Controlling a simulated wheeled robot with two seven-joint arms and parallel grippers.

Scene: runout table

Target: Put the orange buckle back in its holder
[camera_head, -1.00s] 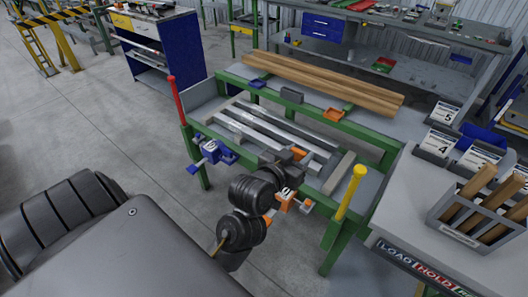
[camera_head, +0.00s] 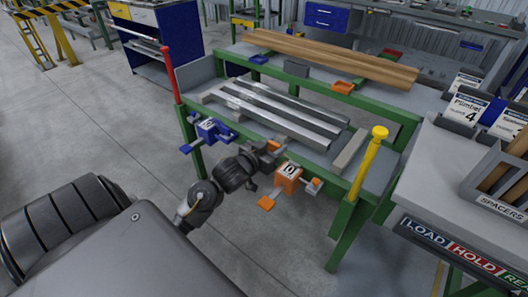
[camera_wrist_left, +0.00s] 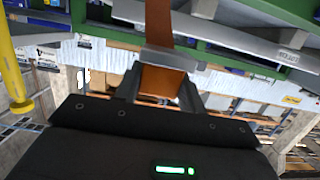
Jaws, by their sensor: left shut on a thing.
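My left gripper (camera_head: 268,149) is shut on the orange buckle (camera_head: 273,145) at the table's front edge, left of the orange unit (camera_head: 288,177). In the left wrist view the buckle (camera_wrist_left: 163,81) sits between the fingers, with a grey metal bar across it and an orange strap (camera_wrist_left: 173,22) running up. In the head view the gripper partly hides the buckle. A small orange tray (camera_head: 343,87) sits on the table's rear green rail, apart from the gripper; I cannot tell if it is the holder. My right gripper is not in view.
Metal bars (camera_head: 280,114) lie across the table. A blue unit (camera_head: 209,131) is on the front rail. A red post (camera_head: 169,75) and a yellow post (camera_head: 368,158) stand at the table's ends. Blue (camera_head: 258,59) and grey (camera_head: 296,69) trays share the rear rail.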

